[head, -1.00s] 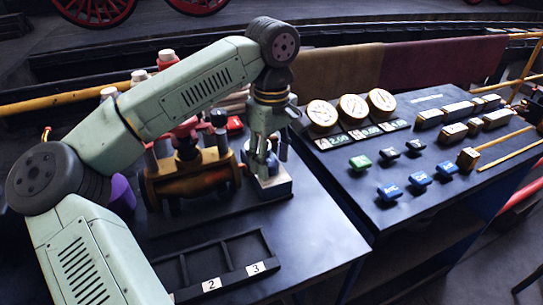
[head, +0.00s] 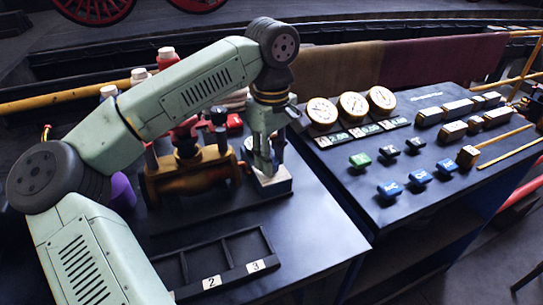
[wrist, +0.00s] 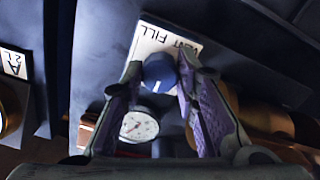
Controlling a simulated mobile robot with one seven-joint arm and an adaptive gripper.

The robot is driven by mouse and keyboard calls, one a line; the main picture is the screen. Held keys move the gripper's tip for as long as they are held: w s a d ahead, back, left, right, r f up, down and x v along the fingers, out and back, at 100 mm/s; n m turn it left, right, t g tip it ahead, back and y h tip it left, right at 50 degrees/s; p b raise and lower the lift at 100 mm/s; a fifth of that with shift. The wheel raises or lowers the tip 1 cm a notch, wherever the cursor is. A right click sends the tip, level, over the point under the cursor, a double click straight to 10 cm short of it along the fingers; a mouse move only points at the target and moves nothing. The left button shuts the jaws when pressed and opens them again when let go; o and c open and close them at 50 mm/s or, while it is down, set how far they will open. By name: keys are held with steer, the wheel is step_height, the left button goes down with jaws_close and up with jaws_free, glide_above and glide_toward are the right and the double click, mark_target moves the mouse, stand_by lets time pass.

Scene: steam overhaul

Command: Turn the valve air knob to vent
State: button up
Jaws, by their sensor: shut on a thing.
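In the wrist view a round blue knob (wrist: 160,72) sits on a pale plate (wrist: 146,44) lettered VENT and FILL. My gripper (wrist: 158,82) has its purple-padded fingers on either side of the knob and is shut on it. Which label the knob points to I cannot tell. In the head view my gripper (head: 267,168) points down at a small pale block (head: 273,186) beside a brass valve body. The knob itself is hidden there by the fingers.
The brass valve body (head: 190,178) stands left of my gripper. A black tray (head: 225,263) with numbered slots lies in front. The right-hand bench carries gauges (head: 353,105), blue blocks (head: 420,177) and metal blocks. A gauge dial (wrist: 139,125) shows in the wrist view.

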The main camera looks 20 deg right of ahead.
steer(key=shift+n, duration=0.3)
jaws_close()
steer(key=n+b, duration=0.2)
steer(key=n, duration=0.2)
steer(key=shift+n, duration=0.3)
steer(key=n+b, duration=0.1)
steer(key=n, duration=0.5)
steer(key=shift+n+b, duration=0.3)
steer(key=shift+b, duration=0.1)
steer(key=o, duration=1.1)
jaws_free()
